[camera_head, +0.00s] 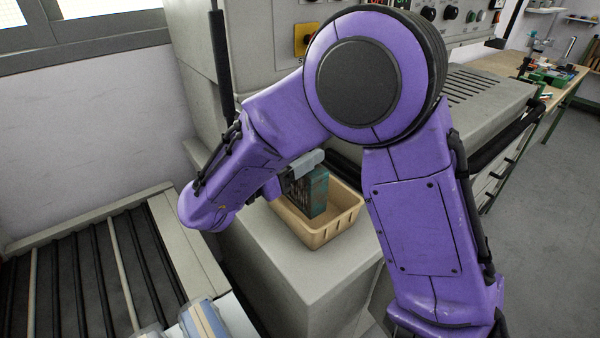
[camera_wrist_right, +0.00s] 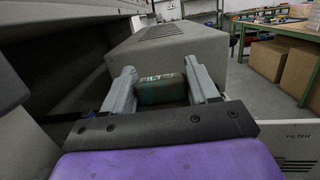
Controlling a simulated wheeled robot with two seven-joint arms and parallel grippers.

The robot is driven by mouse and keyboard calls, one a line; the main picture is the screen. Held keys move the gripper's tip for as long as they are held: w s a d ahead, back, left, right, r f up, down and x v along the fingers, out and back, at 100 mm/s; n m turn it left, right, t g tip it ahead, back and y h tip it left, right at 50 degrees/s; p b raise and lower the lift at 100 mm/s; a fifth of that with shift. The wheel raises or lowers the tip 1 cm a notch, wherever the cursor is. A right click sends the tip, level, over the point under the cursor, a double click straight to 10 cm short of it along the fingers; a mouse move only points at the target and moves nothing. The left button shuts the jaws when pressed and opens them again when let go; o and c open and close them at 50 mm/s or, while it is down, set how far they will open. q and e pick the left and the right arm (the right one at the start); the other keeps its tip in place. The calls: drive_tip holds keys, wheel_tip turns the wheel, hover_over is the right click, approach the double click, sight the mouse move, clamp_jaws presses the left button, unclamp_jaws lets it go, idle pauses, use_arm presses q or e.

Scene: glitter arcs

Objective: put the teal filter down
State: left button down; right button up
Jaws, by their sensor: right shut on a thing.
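The teal filter (camera_head: 318,194) is a dark teal box, upright at the tan bin (camera_head: 338,228), with its lower part within the bin's rim. I cannot tell whether it touches the bin floor. My right gripper (camera_head: 303,172) is shut on its upper part, partly hidden by my purple forearm. In the right wrist view the filter (camera_wrist_right: 162,92) sits between the two grey fingers of the right gripper (camera_wrist_right: 163,88). My left gripper is not in view.
The bin stands on a grey pedestal (camera_head: 300,275) beside a large grey machine (camera_head: 490,95). A roller conveyor (camera_head: 90,270) is at the lower left, with a blue and beige object (camera_head: 205,320) near its end. A workbench (camera_head: 545,85) stands far right.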

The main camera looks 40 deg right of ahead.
wheel_tip(320, 180, down, 6)
drive_tip(key=shift+r, duration=0.15)
drive_tip(key=shift+s, duration=0.1)
drive_tip(key=o, duration=1.5)
